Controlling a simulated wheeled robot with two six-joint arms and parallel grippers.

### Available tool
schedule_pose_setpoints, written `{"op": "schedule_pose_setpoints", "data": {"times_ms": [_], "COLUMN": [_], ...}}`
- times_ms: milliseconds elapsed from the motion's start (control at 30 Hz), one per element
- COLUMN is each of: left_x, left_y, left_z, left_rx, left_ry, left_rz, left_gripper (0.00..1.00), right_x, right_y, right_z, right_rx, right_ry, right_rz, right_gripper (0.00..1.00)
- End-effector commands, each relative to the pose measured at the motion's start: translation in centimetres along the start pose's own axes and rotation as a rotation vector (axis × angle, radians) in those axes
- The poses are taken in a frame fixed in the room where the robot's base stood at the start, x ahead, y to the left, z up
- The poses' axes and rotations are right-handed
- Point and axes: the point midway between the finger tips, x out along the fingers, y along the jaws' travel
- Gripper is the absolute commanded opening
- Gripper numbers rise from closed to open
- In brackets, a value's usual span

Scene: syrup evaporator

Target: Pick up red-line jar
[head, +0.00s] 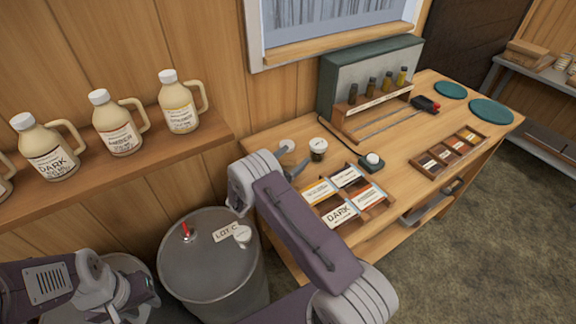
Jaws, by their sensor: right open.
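A small jar (318,149) with dark contents and a pale top stands on the wooden table. No red line can be made out on it at this size. A second round pale top (287,146) shows just left of it, its lower part hidden by my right gripper. My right gripper (297,168) is open beside these two, at the table's left end; its fingers are small and partly hidden by my arm. My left gripper (125,298) is low at the bottom left, far from the jars; its jaws are unclear.
Handled jugs (118,128) line the left shelf. The table holds a label tray (376,208), a white-knobbed device (372,161), a vial rack (372,112) and a swatch tray (449,153).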

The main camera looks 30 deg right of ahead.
Motion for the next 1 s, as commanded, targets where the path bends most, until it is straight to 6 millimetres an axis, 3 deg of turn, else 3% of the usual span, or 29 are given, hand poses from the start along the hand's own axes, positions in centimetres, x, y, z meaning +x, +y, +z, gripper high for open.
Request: {"op": "schedule_pose_setpoints", "data": {"times_ms": [167, 433, 767, 1000], "left_x": [0.0, 0.0, 0.1, 0.4], "left_y": [0.0, 0.0, 0.0, 0.0], "left_z": [0.0, 0.0, 0.0, 0.1], "left_rx": [0.000, 0.000, 0.000, 0.000], "left_ry": [0.000, 0.000, 0.000, 0.000], "left_rz": [0.000, 0.000, 0.000, 0.000], "left_gripper": [0.36, 0.36, 0.36, 0.36], "right_x": [0.1, 0.0, 0.0, 0.4], "right_y": [0.0, 0.0, 0.0, -0.3], "right_z": [0.0, -0.1, 0.6, 4.5], "right_rx": [0.000, 0.000, 0.000, 0.003], "right_ry": [0.000, 0.000, 0.000, -0.001], "right_rz": [0.001, 0.001, 0.001, -0.002], "right_gripper": [0.76, 0.09, 0.09, 0.09]}}
